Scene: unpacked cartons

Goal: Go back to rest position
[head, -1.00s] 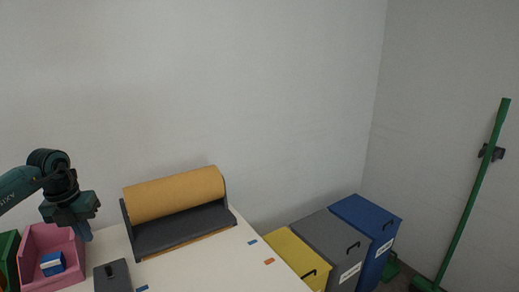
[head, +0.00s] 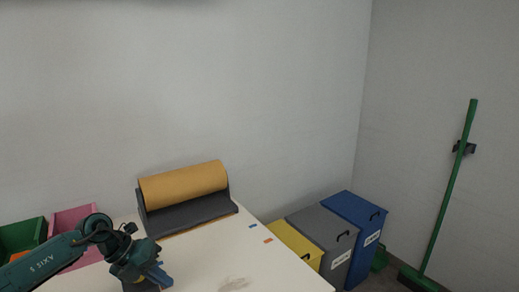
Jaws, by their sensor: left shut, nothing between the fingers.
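My left gripper (head: 158,275) is low in the head view, over the white table (head: 215,258) and in front of the paper roll. Its blue fingers are shut with nothing between them. A dark grey object seen behind and below it is mostly hidden by the gripper. My left arm comes in from the lower left corner. My right gripper is not in view.
A brown paper roll (head: 184,186) in a dark holder stands at the table's back. Pink (head: 75,218) and green (head: 22,238) bins are at left. Yellow (head: 297,243), grey (head: 322,227) and blue (head: 354,216) bins stand right of the table. A green broom (head: 448,190) leans at the wall.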

